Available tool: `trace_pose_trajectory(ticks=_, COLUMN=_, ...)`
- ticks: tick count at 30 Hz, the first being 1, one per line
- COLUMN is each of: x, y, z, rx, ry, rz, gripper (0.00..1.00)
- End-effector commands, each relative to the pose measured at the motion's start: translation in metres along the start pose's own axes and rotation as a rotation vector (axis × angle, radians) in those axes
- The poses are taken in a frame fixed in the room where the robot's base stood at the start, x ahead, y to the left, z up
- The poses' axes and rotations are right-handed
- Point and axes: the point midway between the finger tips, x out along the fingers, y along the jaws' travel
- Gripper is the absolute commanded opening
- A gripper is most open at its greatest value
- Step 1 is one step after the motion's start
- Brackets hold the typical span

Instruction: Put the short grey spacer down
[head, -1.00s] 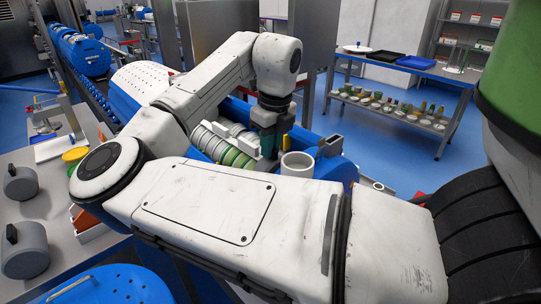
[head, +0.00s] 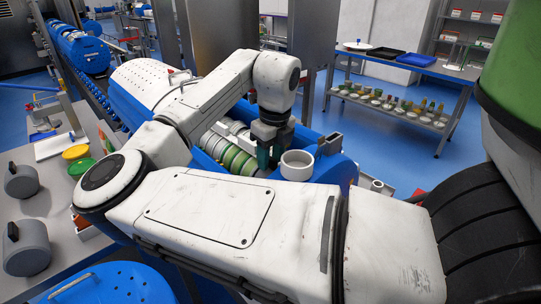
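My gripper (head: 268,154) points down into the open blue tub carrier (head: 334,170), beside the green and pale rings (head: 236,157) lying in a row. Its fingertips are small, dark and partly hidden, so I cannot tell whether they are open or shut. I cannot make out the short grey spacer for certain. A pale, hollow ring-shaped piece (head: 297,158) stands just right of the gripper, its lower part hidden by my arm. My forearm also covers the near side of the carrier.
A grey bench at the left holds a yellow disc (head: 75,152), a green disc (head: 79,167) and grey lidded cylinders (head: 27,250). A perforated blue lid (head: 110,284) is at the lower left. A blue shelf table (head: 420,75) stands behind, with open floor before it.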

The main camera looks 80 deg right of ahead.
Motion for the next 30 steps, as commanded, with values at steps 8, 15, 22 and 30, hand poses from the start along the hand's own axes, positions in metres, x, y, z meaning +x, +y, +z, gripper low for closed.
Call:
trace_pose_trajectory(ticks=8, x=-0.009, y=0.0, z=0.001, rx=0.0, ry=-0.002, rz=-0.001, gripper=0.4)
trace_pose_trajectory(ticks=15, x=-0.051, y=-0.001, z=0.001, rx=0.002, ry=-0.004, rz=-0.002, gripper=0.4)
trace_pose_trajectory(ticks=22, x=-0.096, y=-0.001, z=0.001, rx=0.0, ry=-0.002, rz=-0.001, gripper=0.4)
trace_pose_trajectory(ticks=30, x=-0.121, y=0.0, z=0.001, rx=0.0, ry=-0.001, rz=0.0, gripper=0.4)
